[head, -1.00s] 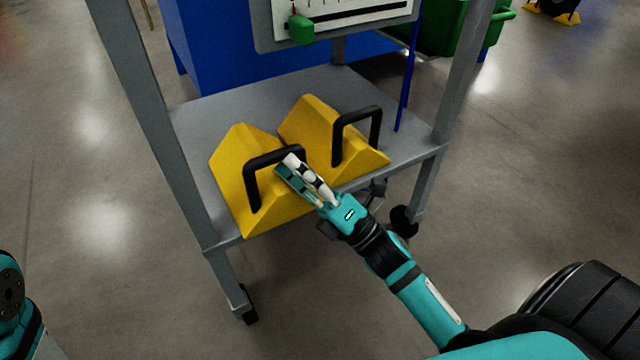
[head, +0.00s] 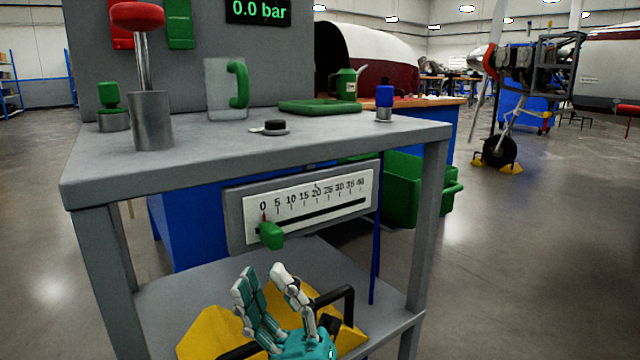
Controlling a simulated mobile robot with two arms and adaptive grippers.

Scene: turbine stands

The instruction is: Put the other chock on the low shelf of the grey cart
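The low shelf (head: 160,305) of the grey cart (head: 300,140) holds two yellow chocks side by side, each with a black handle. The left chock (head: 205,332) is cut off by the bottom edge of the head view. The right chock (head: 352,339) is partly hidden behind my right gripper. My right gripper (head: 262,272) is in front of the chocks, pointing up, with its fingers spread and nothing seen between them. Its wrist is cut off below. My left gripper is out of view.
A gauge panel with a green slider (head: 270,235) hangs under the cart top, just above my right gripper. The top carries a red-knobbed post (head: 150,115) and small fittings. A green bin (head: 415,190) stands behind.

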